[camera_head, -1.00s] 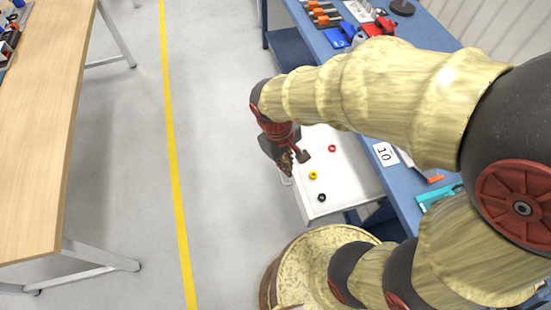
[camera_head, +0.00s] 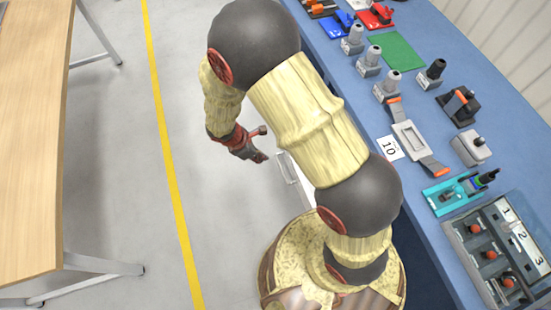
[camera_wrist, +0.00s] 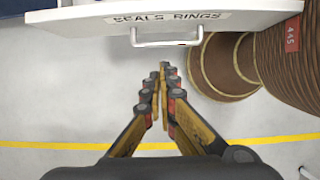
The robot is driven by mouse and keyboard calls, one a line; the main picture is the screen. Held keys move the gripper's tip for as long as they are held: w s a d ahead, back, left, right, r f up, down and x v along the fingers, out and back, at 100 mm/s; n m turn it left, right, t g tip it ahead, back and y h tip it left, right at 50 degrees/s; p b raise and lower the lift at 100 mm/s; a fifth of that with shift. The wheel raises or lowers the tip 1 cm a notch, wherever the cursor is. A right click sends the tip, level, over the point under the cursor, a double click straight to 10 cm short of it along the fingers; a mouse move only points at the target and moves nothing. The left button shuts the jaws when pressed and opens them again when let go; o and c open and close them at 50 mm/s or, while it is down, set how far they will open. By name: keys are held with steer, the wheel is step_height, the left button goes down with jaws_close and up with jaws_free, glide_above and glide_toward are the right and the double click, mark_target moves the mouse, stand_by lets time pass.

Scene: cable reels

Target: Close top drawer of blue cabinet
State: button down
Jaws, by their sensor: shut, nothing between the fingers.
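The white drawer (camera_head: 296,181) sticks out from under the blue worktop, pulled open, mostly hidden behind my arm in the head view. In the wrist view its white front (camera_wrist: 85,20) carries the label "SEALS RINGS" and a white bar handle (camera_wrist: 166,38). My gripper (camera_head: 261,157) is outside the drawer, in front of its face. In the wrist view my gripper (camera_wrist: 163,72) has its fingers together and empty, pointing at the handle, with a small gap between. The blue cabinet (camera_head: 345,95) is at the right; its lower body is mostly hidden.
The worktop holds several grey fittings (camera_head: 368,62), a card marked 10 (camera_head: 389,148), a teal holder (camera_head: 452,193) and a numbered box (camera_head: 505,250). A wooden table (camera_head: 30,150) stands at the left. The floor between, with a yellow line (camera_head: 163,130), is clear.

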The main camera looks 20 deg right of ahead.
mark_target(280, 165)
steer(key=b+x, duration=0.1)
steer(key=x, duration=0.2)
steer(key=d+b+x, duration=0.1)
steer(key=x, duration=0.3)
steer(key=d+r+b+x, duration=0.1)
steer(key=x, duration=0.3)
steer(key=shift+d+b, duration=0.1)
steer(key=shift+b, duration=0.25)
steer(key=shift+d, duration=0.75)
steer(key=d, duration=2.8)
steer(key=shift+b, duration=0.4)
